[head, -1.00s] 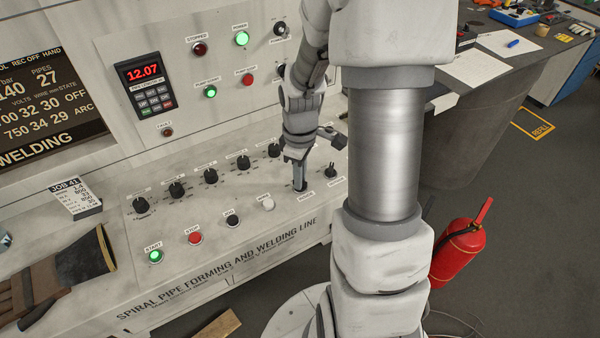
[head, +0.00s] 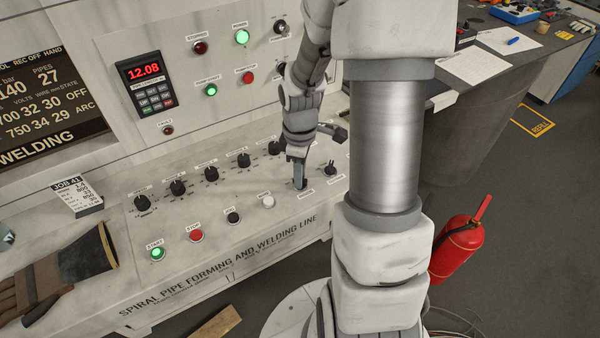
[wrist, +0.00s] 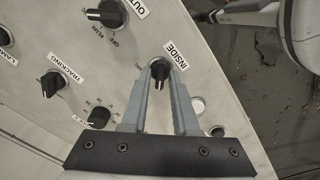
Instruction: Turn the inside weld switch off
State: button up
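The inside weld switch (wrist: 160,70) is a black knob beside the INSIDE label in the wrist view. Its bar points down the picture, between my fingers. My gripper (wrist: 160,76) has its two grey fingertips down at the panel, one on each side of the knob. A slight gap seems to show between the fingers and the bar, so the gripper looks open around it.
The outside knob (wrist: 107,15) is close by, with its own label. The tracking knob (wrist: 52,83) and a row of black knobs (head: 211,174) lie to the left. A white button (head: 268,202) is near my gripper. A screen (head: 45,110) shows OFF and ARC states.

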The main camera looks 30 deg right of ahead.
jog(key=shift+o, duration=0.9)
notch_tip(320, 180, up, 18)
jog(key=p, duration=0.2)
jog(key=shift+f+p, duration=0.25)
jog(key=shift+p, duration=0.1)
jog(key=s+a+r+m+t, duration=0.5)
jog(key=s+a+r+m, duration=0.3)
jog(key=s, duration=0.4)
jog(key=shift+s+a+r+m+t, duration=0.35)
jog(key=shift+a+m, duration=0.45)
jog(key=shift+a, duration=0.55)
